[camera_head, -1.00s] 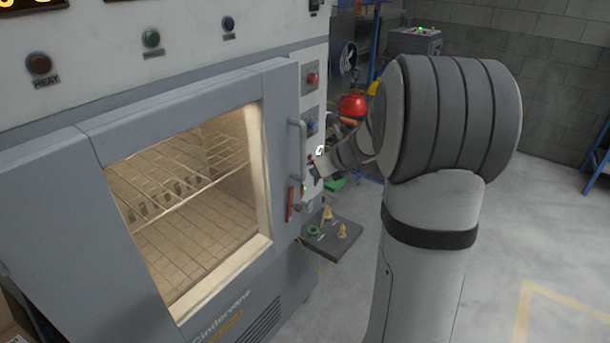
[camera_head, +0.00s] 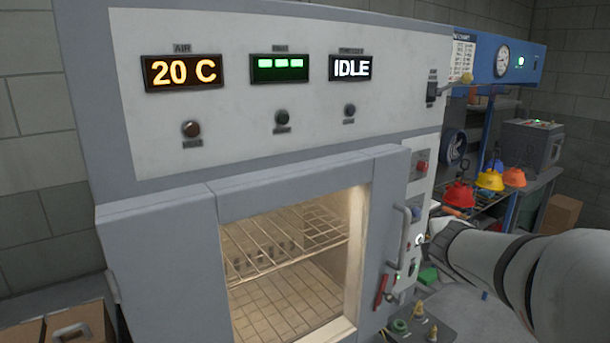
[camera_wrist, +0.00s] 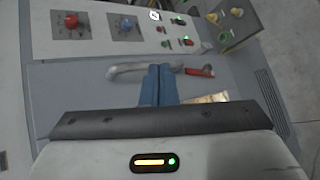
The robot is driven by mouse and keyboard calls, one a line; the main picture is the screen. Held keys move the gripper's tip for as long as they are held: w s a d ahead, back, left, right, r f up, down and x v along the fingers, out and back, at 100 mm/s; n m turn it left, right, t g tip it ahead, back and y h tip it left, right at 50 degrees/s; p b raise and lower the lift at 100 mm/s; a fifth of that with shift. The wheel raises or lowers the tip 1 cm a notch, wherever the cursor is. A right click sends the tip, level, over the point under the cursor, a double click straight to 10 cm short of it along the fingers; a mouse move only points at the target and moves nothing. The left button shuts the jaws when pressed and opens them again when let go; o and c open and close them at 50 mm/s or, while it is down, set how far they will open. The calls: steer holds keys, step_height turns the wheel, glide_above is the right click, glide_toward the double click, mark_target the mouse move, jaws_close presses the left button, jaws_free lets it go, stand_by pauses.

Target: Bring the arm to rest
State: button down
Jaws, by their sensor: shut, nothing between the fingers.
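My gripper (camera_wrist: 158,85) shows in the wrist view with its two blue fingers together and nothing between them. It points at the front of the grey oven, near the door handle (camera_wrist: 140,68); I cannot tell how far it is from it. In the head view my arm (camera_head: 510,265) reaches in from the right edge toward the oven's side panel. The fingers cannot be made out there.
The oven (camera_head: 150,255) has a lit window, a handle (camera_head: 402,235) and displays reading 20 C and IDLE. Boxes (camera_head: 75,325) stand lower left.

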steer(key=s+a+f+m+g+y, duration=0.2)
steer(key=s+a+m, duration=0.4)
steer(key=s, duration=0.5)
steer(key=s+a+f+m+g+y, duration=0.2)
steer(key=s+a+f+m+g, duration=0.3)
steer(key=s+m, duration=0.6)
step_height(320, 180, down, 2)
steer(key=shift+a+f, duration=0.1)
steer(key=shift+a, duration=0.95)
